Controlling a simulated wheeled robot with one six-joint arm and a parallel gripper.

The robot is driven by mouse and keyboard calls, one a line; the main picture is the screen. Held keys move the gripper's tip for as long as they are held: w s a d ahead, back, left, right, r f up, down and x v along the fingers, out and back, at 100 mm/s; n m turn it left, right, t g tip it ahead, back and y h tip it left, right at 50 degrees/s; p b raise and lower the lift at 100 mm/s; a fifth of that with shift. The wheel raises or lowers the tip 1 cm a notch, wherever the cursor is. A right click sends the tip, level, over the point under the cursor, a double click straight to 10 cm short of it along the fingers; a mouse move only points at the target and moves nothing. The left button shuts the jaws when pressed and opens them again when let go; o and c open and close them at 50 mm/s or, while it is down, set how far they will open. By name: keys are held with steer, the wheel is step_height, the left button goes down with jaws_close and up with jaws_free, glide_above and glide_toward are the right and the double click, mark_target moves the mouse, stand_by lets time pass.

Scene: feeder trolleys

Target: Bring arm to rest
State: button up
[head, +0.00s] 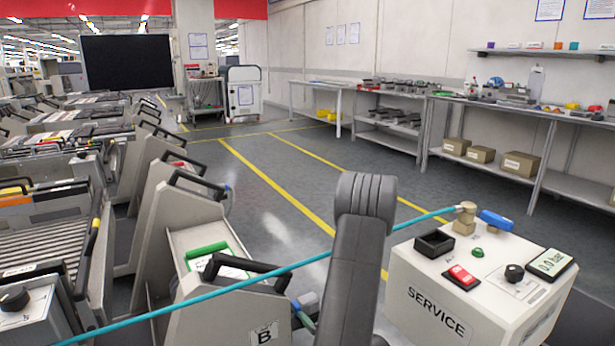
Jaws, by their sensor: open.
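My grey arm rises from the bottom centre of the head view, with a rounded joint at its top. My gripper is not in view. To the right of the arm stands a white box marked SERVICE (415,277). On it are a brass valve (465,217) with a blue lever (496,220), a red rocker switch (462,277), a black knob (514,273), a small empty-looking black tray (434,243) and a display (551,263) that seems to read 0.0 bar. A teal hose (180,308) runs from the valve to the lower left, passing behind my arm.
A feeder trolley marked B (240,316) with a black handle stands close on the left of my arm. Several more trolleys line the left side. Workbenches (500,108) run along the right wall. The floor between the yellow lines (275,185) is clear.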

mark_target(306, 297)
steer(key=b+x, duration=0.1)
steer(key=x, duration=0.8)
steer(key=shift+w+a, duration=0.3)
steer(key=shift+w, duration=0.05)
step_height(306, 297, up, 3)
steer(key=p, duration=0.3)
steer(key=shift+s+d+r, duration=0.15)
steer(key=shift+r, duration=0.05)
steer(key=shift+r+p, duration=1.1)
steer(key=shift+r, duration=0.6)
